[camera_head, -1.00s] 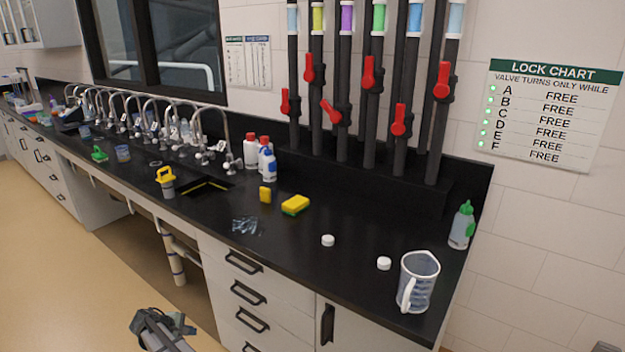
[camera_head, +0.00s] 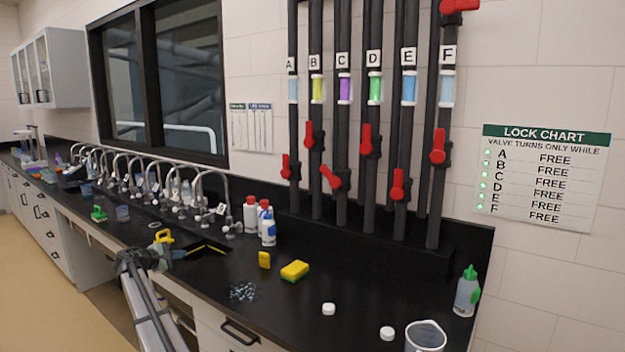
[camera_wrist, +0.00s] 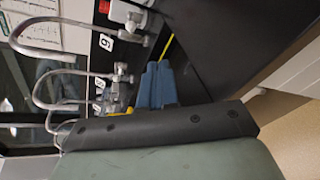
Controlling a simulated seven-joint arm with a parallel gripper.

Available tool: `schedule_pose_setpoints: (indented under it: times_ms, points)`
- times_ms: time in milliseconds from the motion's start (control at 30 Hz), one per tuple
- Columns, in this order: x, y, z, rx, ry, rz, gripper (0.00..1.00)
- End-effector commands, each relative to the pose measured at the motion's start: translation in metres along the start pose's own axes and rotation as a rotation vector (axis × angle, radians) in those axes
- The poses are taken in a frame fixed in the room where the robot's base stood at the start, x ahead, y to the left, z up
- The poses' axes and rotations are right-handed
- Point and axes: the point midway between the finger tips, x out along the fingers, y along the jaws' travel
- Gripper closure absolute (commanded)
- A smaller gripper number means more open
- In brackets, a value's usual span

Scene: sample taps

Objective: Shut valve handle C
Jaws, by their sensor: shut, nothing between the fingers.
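Valve handle C (camera_head: 330,177) is a red lever on the dark vertical pipe with the purple band (camera_head: 345,88) and the label C (camera_head: 343,58). It is tilted, its free end up and to the left. The lock chart (camera_head: 541,175) on the wall reads FREE for C, with a green light beside it. My gripper (camera_head: 176,253) is low over the counter by the sink, at the left, well apart from handle C. In the wrist view its blue fingers (camera_wrist: 158,68) are together and empty. Handle C is not seen in the wrist view.
Red handles B (camera_head: 309,135) and D (camera_head: 367,139) flank C closely. A yellow-handled item (camera_head: 164,237) is beside my gripper. A row of curved taps (camera_head: 210,182) stands behind the sink.

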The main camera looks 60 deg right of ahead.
Motion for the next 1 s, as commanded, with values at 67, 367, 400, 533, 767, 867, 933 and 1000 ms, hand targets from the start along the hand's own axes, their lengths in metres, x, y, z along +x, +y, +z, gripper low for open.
schedule_pose_setpoints:
  times_ms: [67, 367, 400, 533, 767, 867, 933, 1000]
  points:
    - [0.04, 0.028, 0.029, -0.01, -0.105, 0.028, 1.0]
    - [0.156, 0.061, 0.133, -0.059, -0.459, 0.107, 1.0]
    - [0.17, 0.064, 0.148, -0.068, -0.505, 0.118, 1.0]
    - [0.213, 0.073, 0.194, -0.098, -0.654, 0.152, 1.0]
    - [0.273, 0.085, 0.268, -0.155, -0.886, 0.213, 1.0]
    - [0.29, 0.087, 0.291, -0.177, -0.96, 0.235, 1.0]
    - [0.299, 0.088, 0.304, -0.189, -0.998, 0.246, 1.0]
    - [0.304, 0.089, 0.312, -0.198, -1.026, 0.256, 1.0]
